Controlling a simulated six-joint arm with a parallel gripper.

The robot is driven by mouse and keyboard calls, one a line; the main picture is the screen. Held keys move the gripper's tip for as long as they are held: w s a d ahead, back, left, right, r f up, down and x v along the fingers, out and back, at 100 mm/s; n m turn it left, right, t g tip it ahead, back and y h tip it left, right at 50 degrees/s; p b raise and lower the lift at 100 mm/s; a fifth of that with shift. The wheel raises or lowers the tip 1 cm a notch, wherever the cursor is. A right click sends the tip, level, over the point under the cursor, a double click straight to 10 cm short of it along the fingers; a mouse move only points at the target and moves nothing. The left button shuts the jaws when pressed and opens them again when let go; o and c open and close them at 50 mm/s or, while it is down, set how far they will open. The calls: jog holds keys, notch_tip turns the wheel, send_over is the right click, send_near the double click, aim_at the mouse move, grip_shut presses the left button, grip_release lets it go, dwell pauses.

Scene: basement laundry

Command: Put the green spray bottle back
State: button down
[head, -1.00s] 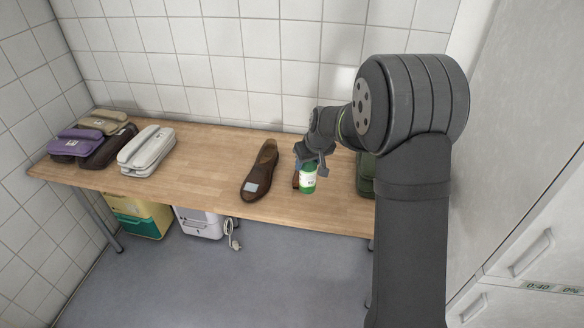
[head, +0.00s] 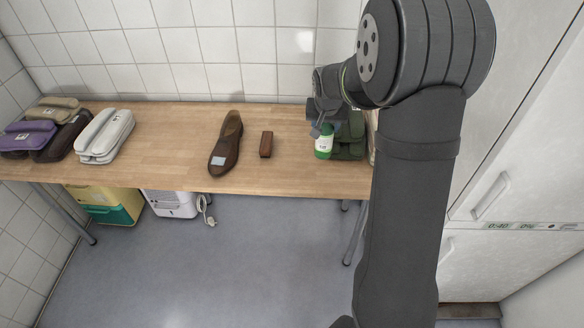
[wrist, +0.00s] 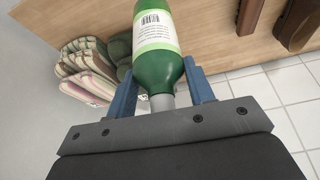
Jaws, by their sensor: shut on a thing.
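The green spray bottle (head: 323,146) has a white label and is held in my gripper (head: 320,128) over the right part of the wooden table. In the wrist view the bottle (wrist: 158,68) sits between the two blue fingers of my gripper (wrist: 163,92), which is shut on its narrow grey neck end. In the head view the bottle is just in front of and left of a dark green bag-like thing (head: 349,143). I cannot tell whether its base touches the table.
A brown shoe (head: 226,150) and a small brown block (head: 266,144) lie left of the bottle on the table (head: 170,150). Striped folded things (wrist: 85,65) show in the wrist view.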

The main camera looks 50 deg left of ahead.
jog(key=shift+w+d+m, duration=0.3)
jog(key=shift+w+m, duration=0.05)
jog(key=shift+m, duration=0.15)
jog(key=s+a+f, duration=0.5)
jog(key=a+f, duration=0.5)
jog(key=f, duration=0.1)
jog(key=shift+s, duration=0.1)
jog(key=shift+f, duration=0.1)
jog(key=c, duration=0.7)
grip_release()
jog(key=shift+o, duration=0.2)
